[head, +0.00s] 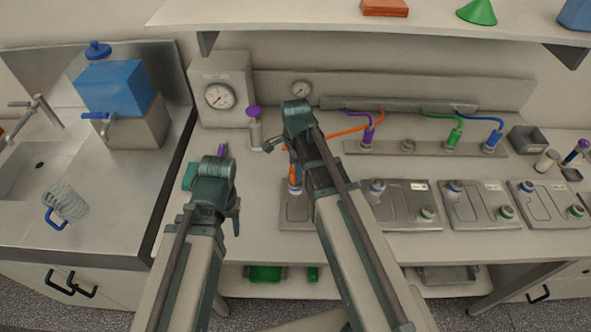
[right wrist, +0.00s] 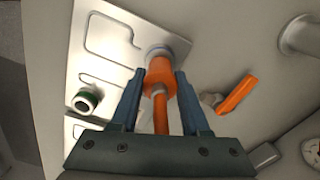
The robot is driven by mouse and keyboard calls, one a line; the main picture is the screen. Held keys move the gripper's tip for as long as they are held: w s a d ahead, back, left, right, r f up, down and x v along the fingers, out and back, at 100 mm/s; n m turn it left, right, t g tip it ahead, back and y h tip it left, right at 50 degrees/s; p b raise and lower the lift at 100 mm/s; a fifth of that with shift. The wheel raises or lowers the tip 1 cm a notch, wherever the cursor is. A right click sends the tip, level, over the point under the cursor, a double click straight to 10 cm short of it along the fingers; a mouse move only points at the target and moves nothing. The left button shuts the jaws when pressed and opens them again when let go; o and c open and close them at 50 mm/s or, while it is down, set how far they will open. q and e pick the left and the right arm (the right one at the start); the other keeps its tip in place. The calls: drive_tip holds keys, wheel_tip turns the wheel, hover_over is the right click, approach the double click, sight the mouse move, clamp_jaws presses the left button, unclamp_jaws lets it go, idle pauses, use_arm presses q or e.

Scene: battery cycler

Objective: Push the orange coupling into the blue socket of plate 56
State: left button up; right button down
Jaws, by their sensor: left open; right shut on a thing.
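The orange coupling (head: 294,174) is upright in my right gripper (head: 295,184). The right wrist view shows both fingers shut around the coupling (right wrist: 160,78). The coupling's end meets a pale ring (right wrist: 158,52) on a metal plate (right wrist: 112,42); I cannot tell whether it is seated in it. In the head view this plate (head: 296,214) is the leftmost, partly hidden by my right arm. Its number is not readable, and no blue of the socket shows. My left gripper (head: 212,190) is open, left of the plate, its fingers mostly hidden.
More plates (head: 475,205) stand to the right. Behind them, purple, green and blue couplings (head: 451,138) stand on a rail (head: 425,148) with hoses. An orange hose (head: 345,131) runs behind my right arm. A purple-topped bottle (head: 255,130) stands behind.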

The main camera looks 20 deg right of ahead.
use_arm(q)
drive_tip(key=shift+f+b, duration=0.55)
use_arm(e)
drive_tip(key=shift+f, duration=0.5)
drive_tip(key=shift+c, duration=1.5)
unclamp_jaws()
drive_tip(key=o, duration=0.3)
use_arm(q)
drive_tip(key=shift+r, duration=0.15)
use_arm(e)
drive_tip(key=shift+r, duration=0.1)
use_arm(q)
wheel_tip(320, 180, up, 14)
drive_tip(key=p, duration=1.4)
drive_tip(key=shift+f, duration=0.2)
use_arm(e)
wheel_tip(320, 180, up, 14)
drive_tip(key=shift+f, duration=0.2)
